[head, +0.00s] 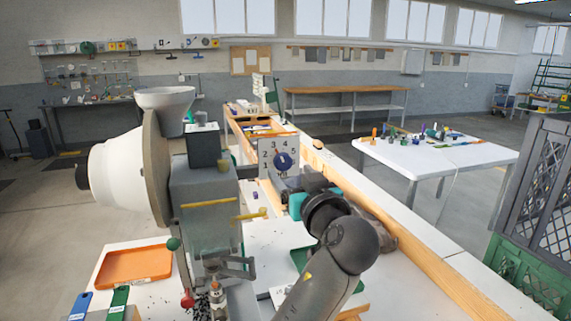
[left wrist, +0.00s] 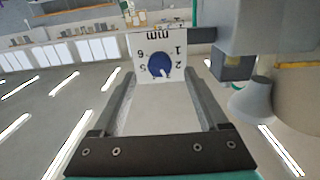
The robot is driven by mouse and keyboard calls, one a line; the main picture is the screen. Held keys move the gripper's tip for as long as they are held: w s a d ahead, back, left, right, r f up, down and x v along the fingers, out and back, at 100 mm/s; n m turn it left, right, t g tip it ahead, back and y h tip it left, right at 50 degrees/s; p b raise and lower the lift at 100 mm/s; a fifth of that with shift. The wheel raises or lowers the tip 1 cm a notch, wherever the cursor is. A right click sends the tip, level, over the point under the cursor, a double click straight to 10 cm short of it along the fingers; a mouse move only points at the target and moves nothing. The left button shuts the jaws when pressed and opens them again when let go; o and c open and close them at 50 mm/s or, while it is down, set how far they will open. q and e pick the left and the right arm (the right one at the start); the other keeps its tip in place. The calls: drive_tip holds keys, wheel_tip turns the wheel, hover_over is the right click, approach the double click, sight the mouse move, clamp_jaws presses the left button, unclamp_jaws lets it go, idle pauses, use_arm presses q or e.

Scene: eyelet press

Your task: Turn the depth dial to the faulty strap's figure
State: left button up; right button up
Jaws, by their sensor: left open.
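The depth dial (head: 284,161) is a blue knob on a white plate (head: 265,168) with figures around it. In the left wrist view the dial (left wrist: 160,66) appears upside down, with "mm" on the plate. Its white pointer seems to lie toward 2 or 3; I cannot tell exactly. My left gripper (head: 298,183) is just in front of the plate. In the left wrist view its open fingers (left wrist: 160,88) stand either side of the dial, with nothing visible between them. I cannot make out a faulty strap. My right gripper is not in view.
The grey press (head: 205,190) with a hopper stands left of the dial, close to my left arm. An orange tray (head: 134,266) and blue (head: 80,305) and green tags lie at lower left. A green tray (head: 299,258) is partly behind my arm. A white table (head: 440,155) stands at right.

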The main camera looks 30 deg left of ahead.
sight(284, 165)
use_arm(q)
drive_tip(key=x, duration=0.5)
clamp_jaws()
idle(0.6)
